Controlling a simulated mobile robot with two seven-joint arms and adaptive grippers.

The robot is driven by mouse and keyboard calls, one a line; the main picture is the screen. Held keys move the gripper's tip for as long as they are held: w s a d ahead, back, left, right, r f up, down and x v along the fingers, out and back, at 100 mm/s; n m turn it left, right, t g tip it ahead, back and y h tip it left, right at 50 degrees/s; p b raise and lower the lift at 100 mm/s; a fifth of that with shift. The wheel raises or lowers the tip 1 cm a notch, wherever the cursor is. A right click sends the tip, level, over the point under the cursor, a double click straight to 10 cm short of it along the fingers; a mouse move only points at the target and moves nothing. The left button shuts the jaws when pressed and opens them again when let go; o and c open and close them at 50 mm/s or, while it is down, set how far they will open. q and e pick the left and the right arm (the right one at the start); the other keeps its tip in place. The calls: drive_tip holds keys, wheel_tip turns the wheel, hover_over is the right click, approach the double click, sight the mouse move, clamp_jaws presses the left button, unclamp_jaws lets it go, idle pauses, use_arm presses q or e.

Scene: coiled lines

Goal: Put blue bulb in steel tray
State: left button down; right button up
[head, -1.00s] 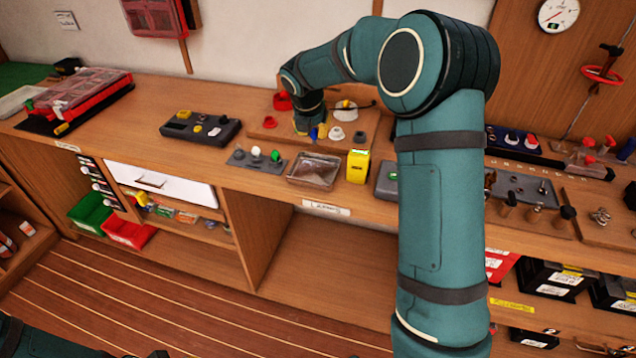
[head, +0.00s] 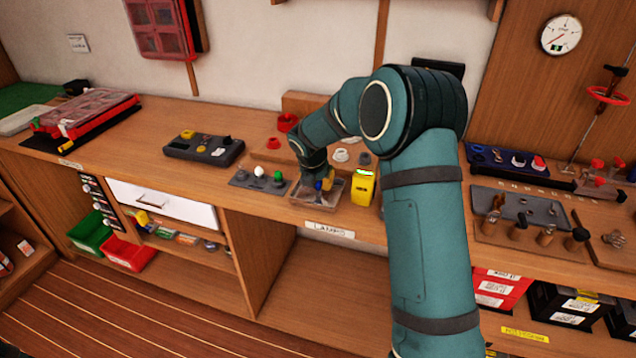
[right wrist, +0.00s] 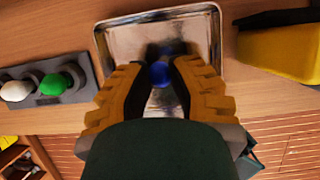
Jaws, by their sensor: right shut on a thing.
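The steel tray (head: 304,203) sits near the front edge of the bench above the "LAMPS" label. It also fills the upper middle of the right wrist view (right wrist: 118,40). My right gripper (head: 318,186) points down over the tray. In the right wrist view its two yellow fingers (right wrist: 162,82) are shut on the blue bulb (right wrist: 160,72), which is over the tray floor. The blue bulb (head: 319,185) shows as a small blue spot in the head view. Whether it touches the tray floor I cannot tell. My left gripper is out of view.
Left of the tray, a grey holder (head: 243,182) carries a white bulb (head: 259,171) and a green bulb (head: 278,176). A yellow device (head: 363,188) stands close on the right. A wooden board with coloured rings lies behind.

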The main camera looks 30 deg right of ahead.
drive_tip(key=shift+f, duration=0.1)
drive_tip(key=o, duration=0.7)
drive_tip(key=shift+o, duration=0.2)
